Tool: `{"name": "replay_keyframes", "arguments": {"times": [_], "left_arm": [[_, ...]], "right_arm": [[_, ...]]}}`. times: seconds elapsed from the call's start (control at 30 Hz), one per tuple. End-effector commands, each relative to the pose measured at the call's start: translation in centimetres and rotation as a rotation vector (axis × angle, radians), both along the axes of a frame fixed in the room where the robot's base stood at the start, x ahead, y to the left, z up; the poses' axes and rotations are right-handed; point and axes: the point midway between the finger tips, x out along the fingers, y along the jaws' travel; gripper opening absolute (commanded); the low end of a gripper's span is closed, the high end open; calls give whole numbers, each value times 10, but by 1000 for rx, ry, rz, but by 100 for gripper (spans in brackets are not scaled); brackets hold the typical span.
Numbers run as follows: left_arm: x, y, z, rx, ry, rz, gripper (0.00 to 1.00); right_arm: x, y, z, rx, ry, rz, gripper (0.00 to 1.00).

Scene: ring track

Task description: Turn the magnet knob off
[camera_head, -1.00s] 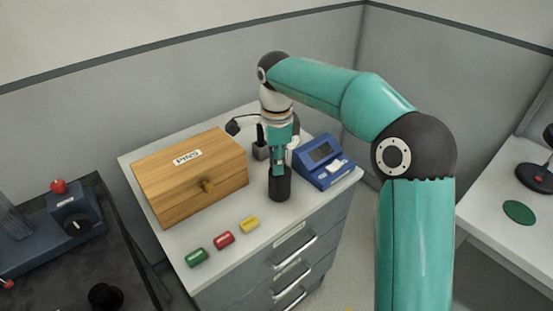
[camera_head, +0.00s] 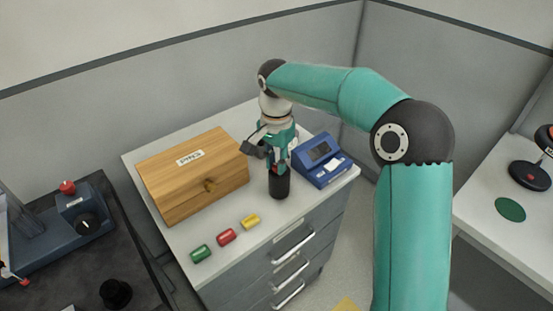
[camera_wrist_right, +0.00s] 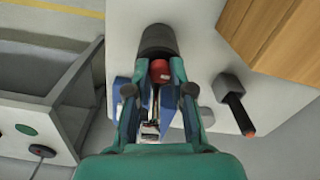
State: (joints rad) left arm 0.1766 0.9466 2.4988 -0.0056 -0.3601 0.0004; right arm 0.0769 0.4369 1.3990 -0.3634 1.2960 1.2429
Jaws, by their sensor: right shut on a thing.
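A black round knob (camera_head: 85,224) sits on the front of a blue block-shaped device (camera_head: 72,205) at the left, with a red button (camera_head: 67,187) on top. Its setting is too small to read. My right gripper (camera_head: 278,170) is far from it, pointing down over a black cylinder (camera_head: 280,187) on the cabinet. In the right wrist view, the gripper (camera_wrist_right: 155,88) is shut on a red piece (camera_wrist_right: 160,70) at the mouth of the black cylinder (camera_wrist_right: 157,40). I cannot tell whether the piece is still inside it. My left gripper is out of view.
The grey cabinet top (camera_head: 240,247) holds a wooden box (camera_head: 190,180), a blue instrument (camera_head: 322,160), and green (camera_head: 201,254), red (camera_head: 226,237) and yellow (camera_head: 250,222) cylinders. A dark holder with a black stick (camera_wrist_right: 232,97) stands beside the gripper. Another table (camera_head: 480,215) is at the right.

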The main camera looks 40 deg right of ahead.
Motion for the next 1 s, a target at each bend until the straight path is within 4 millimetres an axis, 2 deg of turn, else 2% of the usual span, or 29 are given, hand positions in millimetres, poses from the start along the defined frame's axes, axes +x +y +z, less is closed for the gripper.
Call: {"name": "replay_keyframes", "arguments": {"times": [0.57, 0.6, 0.7, 1.0], "left_arm": [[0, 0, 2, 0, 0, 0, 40], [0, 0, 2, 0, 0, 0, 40], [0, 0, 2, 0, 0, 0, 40], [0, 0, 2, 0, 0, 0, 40]], "right_arm": [[0, 0, 0, 0, -1, 38, 0], [0, 0, 0, 0, -1, 38, 28], [0, 0, 0, 0, -1, 37, 45], [0, 0, 0, 0, -1, 37, 47]]}}
